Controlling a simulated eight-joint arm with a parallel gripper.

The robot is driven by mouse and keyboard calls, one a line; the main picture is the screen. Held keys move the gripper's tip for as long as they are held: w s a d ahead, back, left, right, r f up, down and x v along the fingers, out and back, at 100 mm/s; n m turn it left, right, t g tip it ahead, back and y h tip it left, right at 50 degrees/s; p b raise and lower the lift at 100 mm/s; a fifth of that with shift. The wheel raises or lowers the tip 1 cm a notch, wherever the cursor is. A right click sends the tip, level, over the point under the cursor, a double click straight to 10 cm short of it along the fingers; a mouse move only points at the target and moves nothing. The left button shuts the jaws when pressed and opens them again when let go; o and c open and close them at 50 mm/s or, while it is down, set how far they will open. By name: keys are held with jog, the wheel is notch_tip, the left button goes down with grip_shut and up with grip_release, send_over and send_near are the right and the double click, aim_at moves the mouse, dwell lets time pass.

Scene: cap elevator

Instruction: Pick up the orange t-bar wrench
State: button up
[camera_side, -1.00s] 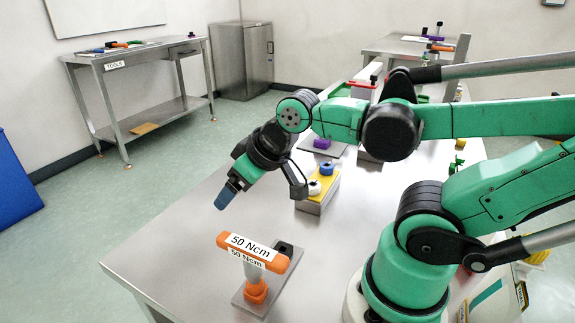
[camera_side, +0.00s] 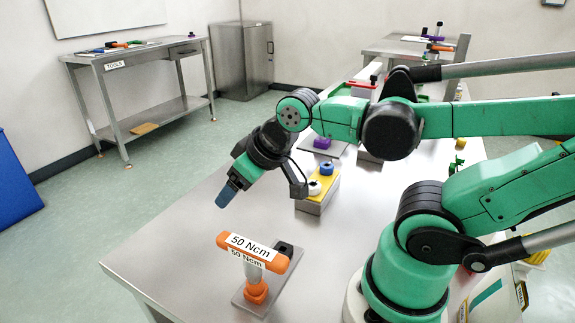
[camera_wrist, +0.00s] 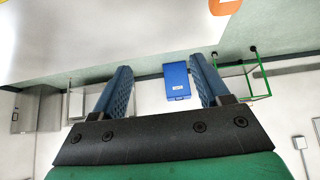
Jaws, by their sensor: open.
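The orange t-bar wrench (camera_side: 253,253) stands upright at the near end of the metal table in the side view. Its crossbar carries "50 Ncm" labels, and its foot rests in an orange socket (camera_side: 256,291) on a grey plate. My gripper (camera_side: 228,193) is above and slightly left of the wrench's crossbar, apart from it, with its blue fingers pointing down and left. In the wrist view my gripper (camera_wrist: 165,85) has its two blue fingers spread, with nothing between them. A small piece of orange (camera_wrist: 225,5) shows at the top edge of the wrist view, possibly part of the wrench.
A black block (camera_side: 284,248) sits on the same plate beside the wrench. A yellow-topped block with a blue and a white knob (camera_side: 327,168) stands behind. The metal table (camera_side: 190,235) is bare left of the wrench. Its left edge lies close by.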

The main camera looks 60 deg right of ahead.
notch_tip(320, 180, up, 5)
jog(key=a, duration=0.1)
jog(key=g, duration=0.6)
send_over(251, 247)
jog(key=f, duration=0.5)
jog(key=shift+s+f, duration=0.25)
jog(key=shift+w+f, duration=0.2)
jog(key=shift+f, duration=1.35)
jog(key=shift+w+f, duration=0.15)
jog(key=shift+f, duration=1.4)
grip_shut()
